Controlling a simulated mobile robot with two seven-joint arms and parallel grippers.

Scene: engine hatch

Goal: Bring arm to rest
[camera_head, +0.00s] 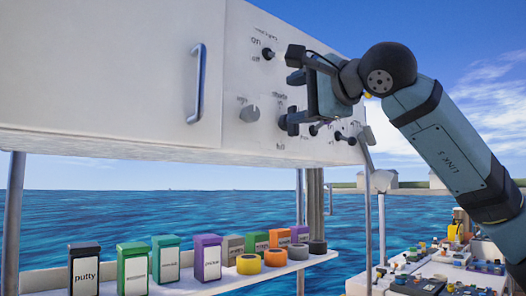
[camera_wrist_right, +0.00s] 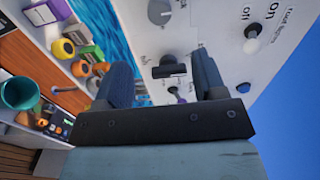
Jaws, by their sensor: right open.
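My right gripper (camera_head: 310,98) is raised in front of the white hatch control panel (camera_head: 235,75), at the upper right of the head view. In the right wrist view its two dark fingers stand apart with nothing held between them. A dark knob (camera_wrist_right: 170,71) on the panel shows beyond the gap; I cannot tell how far it is from the fingertips. A switch marked on and off (camera_head: 267,53) is on the panel, left of the gripper. A grey round knob (camera_head: 249,113) is lower down. My left gripper is not in view.
The white cabinet has a metal handle (camera_head: 196,84). A cluttered table (camera_head: 455,272) is at the lower right. Open sky lies right of my arm.

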